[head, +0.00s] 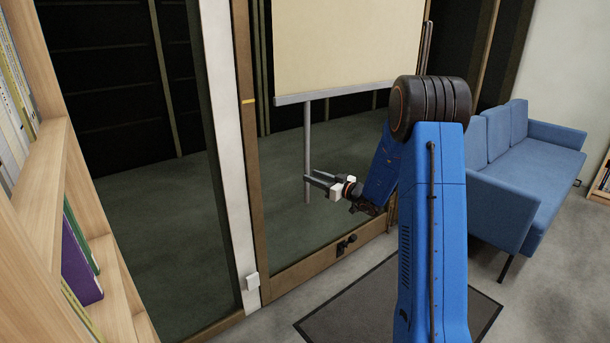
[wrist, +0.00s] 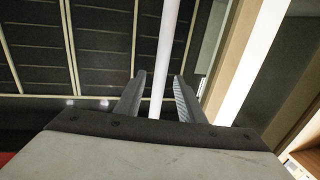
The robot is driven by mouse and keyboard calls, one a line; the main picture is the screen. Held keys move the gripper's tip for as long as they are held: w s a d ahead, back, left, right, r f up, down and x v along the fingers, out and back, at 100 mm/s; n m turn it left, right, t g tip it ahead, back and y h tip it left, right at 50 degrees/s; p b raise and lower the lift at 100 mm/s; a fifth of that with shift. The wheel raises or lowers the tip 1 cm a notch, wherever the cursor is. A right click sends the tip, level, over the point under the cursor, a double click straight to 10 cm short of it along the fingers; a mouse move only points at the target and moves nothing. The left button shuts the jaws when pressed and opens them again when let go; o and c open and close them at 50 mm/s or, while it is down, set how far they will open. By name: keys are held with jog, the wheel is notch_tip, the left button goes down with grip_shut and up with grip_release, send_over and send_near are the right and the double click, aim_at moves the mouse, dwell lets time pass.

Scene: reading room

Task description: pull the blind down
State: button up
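The cream blind (head: 345,45) hangs partly lowered over the glazed door, with a grey bar (head: 335,92) along its bottom edge. A thin grey pull rod (head: 307,130) hangs straight down from the bar. My gripper (head: 312,179) is at the lower part of the rod, below the bar. In the wrist view the rod (wrist: 168,50) runs between the two fingers of my gripper (wrist: 159,85). The fingers are open, with a visible gap on each side of the rod. The rod's lower end shows just below the gripper in the head view.
A wooden bookshelf (head: 55,160) stands close on the left. A blue sofa (head: 525,165) is at the right. A dark mat (head: 350,310) lies before the door. The wooden door frame (head: 247,130) carries a yellow mark (head: 248,101), and a dark handle (head: 346,245) sits low on the door.

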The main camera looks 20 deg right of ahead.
jog(key=v, duration=0.9)
jog(key=shift+s, duration=0.2)
jog(key=shift+d, duration=0.1)
jog(key=s+a+r+g+y, duration=0.15)
jog(key=s+a+g, duration=0.25)
jog(key=s+a, duration=0.4)
jog(key=s+a+r+n+g, duration=0.1)
jog(key=s+a+r+g, duration=0.2)
jog(key=s+a, duration=0.4)
jog(key=s+a+r+g+y, duration=0.15)
jog(key=s+a+g, duration=0.25)
jog(key=s+a, duration=0.4)
jog(key=s+m+g+h, duration=0.2)
jog(key=s+h, duration=0.4)
jog(key=s, duration=0.8)
jog(key=s+d+m+t+h, duration=0.2)
jog(key=s+d+m+h, duration=0.2)
jog(key=s+d, duration=0.3)
jog(key=s+h, duration=0.1)
jog(key=s, duration=0.2)
jog(key=shift+s+d+f+m+h, duration=0.2)
jog(key=shift+d+m+h, duration=0.1)
jog(key=shift+m+h, duration=0.1)
